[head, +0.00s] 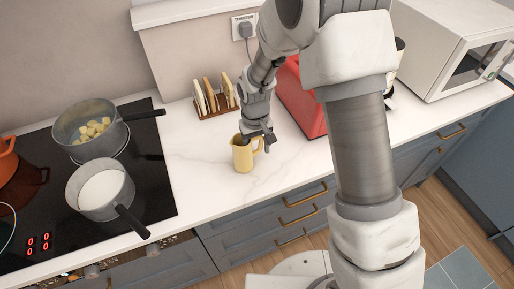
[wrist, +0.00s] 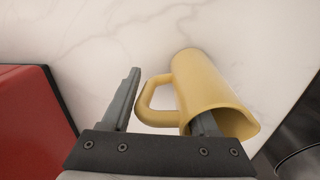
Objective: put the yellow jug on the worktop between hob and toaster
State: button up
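The yellow jug (head: 243,155) stands upright on the white worktop (head: 198,160), between the black hob and the red toaster (head: 303,98). My gripper (head: 258,137) is down at the jug's rim from above. In the wrist view, the jug (wrist: 197,84) shows its open mouth at the lower right and its handle on the left. My gripper (wrist: 165,95) is open there. Its right finger reaches into the jug's mouth, with the tip hidden. Its left finger is outside, beyond the handle, with a clear gap. The toaster (wrist: 32,120) fills the left edge of that view.
The hob (head: 145,160) holds a pan of yellowish chunks (head: 72,127) and a pan of white liquid (head: 83,204), handles pointing right. A toast rack (head: 217,112) stands behind the jug. A white microwave (head: 440,50) is at the right. Worktop around the jug is clear.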

jog(key=o, duration=0.5)
jog(key=shift+c, duration=0.2)
jog(key=shift+r, duration=0.1)
notch_tip(320, 180, up, 12)
jog(key=shift+s+r, duration=0.1)
jog(key=shift+r, duration=0.1)
jog(key=s+d+r+m+t, duration=0.2)
jog(key=s+d+r, duration=0.4)
jog(key=d+r, duration=0.4)
jog(key=s+d+r+m+t, duration=0.1)
jog(key=s+d+r, duration=0.2)
jog(key=s, duration=0.3)
jog(key=s+d+r+m+t, duration=0.1)
jog(key=s+d+r+t, duration=0.1)
jog(key=s, duration=0.5)
jog(key=shift+d+r+m, duration=0.3)
jog(key=shift+d+r, duration=0.1)
jog(key=shift+d, duration=0.45)
